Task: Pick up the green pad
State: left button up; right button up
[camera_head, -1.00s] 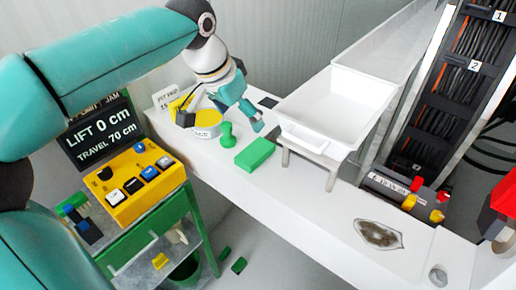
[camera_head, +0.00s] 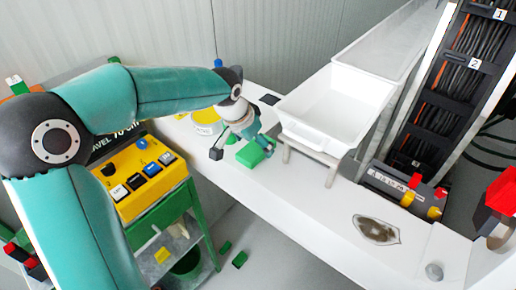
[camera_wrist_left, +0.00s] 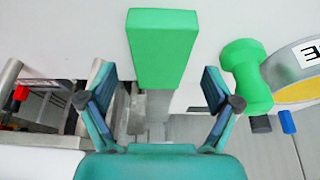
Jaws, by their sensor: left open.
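The green pad (camera_head: 250,154) is a flat green block lying on the white bench, left of the white tray's stand. In the left wrist view the green pad (camera_wrist_left: 162,48) shows at top centre, ahead of the fingertips. My left gripper (camera_head: 242,142) is just above the pad and partly covers it. In the left wrist view my left gripper (camera_wrist_left: 160,90) is open, with a finger on either side of the pad's line and nothing between them. My right gripper is in neither view.
A green dumbbell-shaped piece (camera_wrist_left: 246,76) stands close beside the pad, next to a yellow round container (camera_head: 206,122). The white tray (camera_head: 335,105) on its stand is to the right.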

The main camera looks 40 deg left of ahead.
aim_at(256, 148)
pick_arm(q)
jog(key=shift+x, duration=0.95)
jog(key=shift+c, duration=0.2)
jog(key=c, duration=1.1)
jog(key=shift+r, duration=0.15)
notch_tip(256, 148, up, 20)
jog(key=shift+p, duration=0.45)
